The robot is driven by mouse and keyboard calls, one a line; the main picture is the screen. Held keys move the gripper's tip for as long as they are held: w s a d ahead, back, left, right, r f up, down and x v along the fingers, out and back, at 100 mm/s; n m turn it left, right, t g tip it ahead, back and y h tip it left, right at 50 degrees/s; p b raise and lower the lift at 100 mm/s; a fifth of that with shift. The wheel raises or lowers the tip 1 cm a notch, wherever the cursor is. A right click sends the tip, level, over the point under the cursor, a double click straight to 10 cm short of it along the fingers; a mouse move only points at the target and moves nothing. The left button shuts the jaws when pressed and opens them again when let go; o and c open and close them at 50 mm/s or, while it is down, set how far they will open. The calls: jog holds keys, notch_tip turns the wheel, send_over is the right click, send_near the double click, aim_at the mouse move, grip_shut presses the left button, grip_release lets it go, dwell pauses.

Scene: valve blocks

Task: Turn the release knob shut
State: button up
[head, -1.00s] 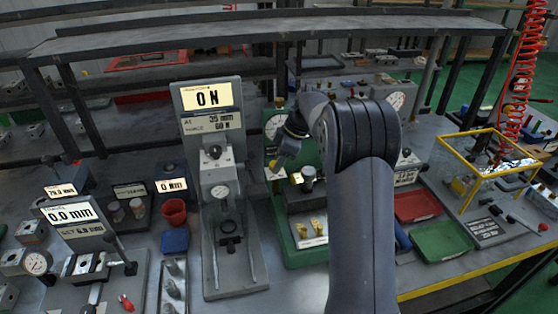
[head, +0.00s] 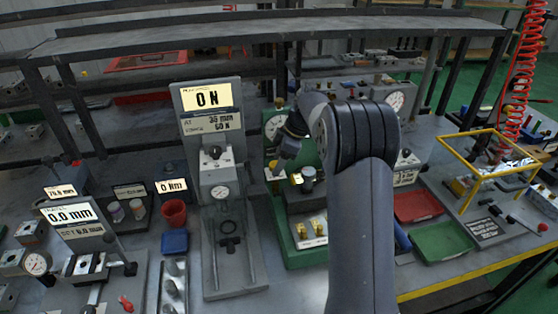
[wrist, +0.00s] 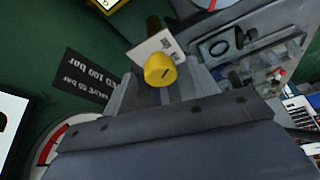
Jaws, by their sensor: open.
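In the wrist view a yellow knob (wrist: 160,68) with a dark mark on its face stands out from the green stand, beside a white label. My gripper (wrist: 162,90) is open, its grey fingers to the left and right of the knob; I cannot tell whether they touch it. My wrist is in front of the stand there, and the fingers are too small and dark to make out.
A grey press (head: 222,265) with a "0 N" display stands just left of the green stand. A red tray (head: 417,206) and a green tray (head: 443,240) lie to the right. A yellow frame (head: 465,148) stands farther right. A red cup (head: 174,212) is left of the press.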

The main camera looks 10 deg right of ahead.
jog(key=v, duration=1)
jog(key=shift+r, duration=0.4)
jog(key=shift+d+f, duration=0.1)
jog(key=x, duration=1)
jog(key=shift+f, duration=0.4)
jog(key=shift+r, duration=0.1)
